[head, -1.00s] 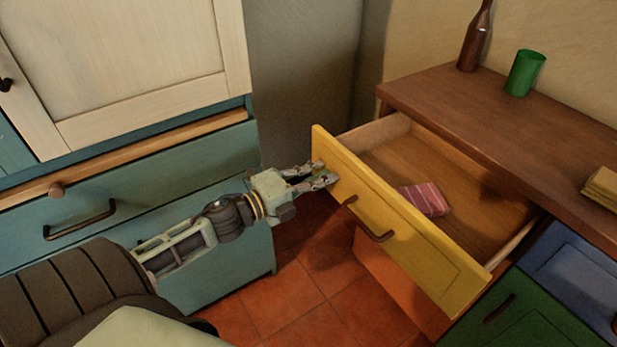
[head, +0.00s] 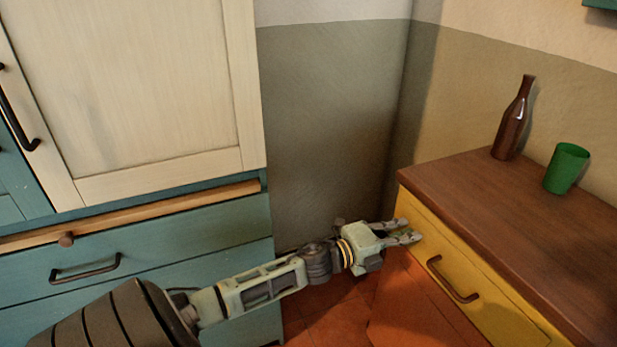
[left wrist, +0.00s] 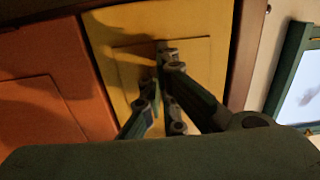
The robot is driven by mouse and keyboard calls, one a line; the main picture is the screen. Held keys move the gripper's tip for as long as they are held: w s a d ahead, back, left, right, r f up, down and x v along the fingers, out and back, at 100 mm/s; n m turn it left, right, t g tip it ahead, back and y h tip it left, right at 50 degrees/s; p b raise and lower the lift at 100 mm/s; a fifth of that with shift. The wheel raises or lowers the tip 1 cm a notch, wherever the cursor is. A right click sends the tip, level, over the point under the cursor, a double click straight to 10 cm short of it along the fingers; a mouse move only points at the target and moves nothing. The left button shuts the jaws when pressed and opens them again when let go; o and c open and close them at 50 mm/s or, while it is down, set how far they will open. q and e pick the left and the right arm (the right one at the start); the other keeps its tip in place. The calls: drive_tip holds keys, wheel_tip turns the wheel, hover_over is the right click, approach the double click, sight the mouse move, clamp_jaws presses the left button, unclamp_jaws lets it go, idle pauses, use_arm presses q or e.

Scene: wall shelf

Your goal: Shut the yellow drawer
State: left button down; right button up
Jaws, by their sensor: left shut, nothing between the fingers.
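The yellow drawer (head: 492,295) sits under the brown top of the cabinet at the right in the head view. Its front looks flush with the cabinet, and its inside is hidden. It has a dark curved handle (head: 453,279). My left gripper (head: 414,231) is shut and empty, with its fingertips at the drawer front's left end, left of the handle. In the left wrist view the yellow front (left wrist: 135,45) fills the middle, and the gripper's fingers (left wrist: 163,60) are against or very close to it. My right gripper is not in view.
A brown bottle (head: 513,120) and a green cup (head: 566,168) stand on the cabinet top (head: 500,205). An orange front (head: 415,305) is below the drawer. A teal cabinet (head: 150,245) with cream doors stands at the left. Red floor tiles show between the cabinets.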

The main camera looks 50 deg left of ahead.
use_arm(q)
drive_tip(key=shift+w+r, duration=0.1)
drive_tip(key=shift+r, duration=0.15)
idle(0.3)
drive_tip(key=v, duration=1.2)
drive_tip(key=shift+f, duration=0.2)
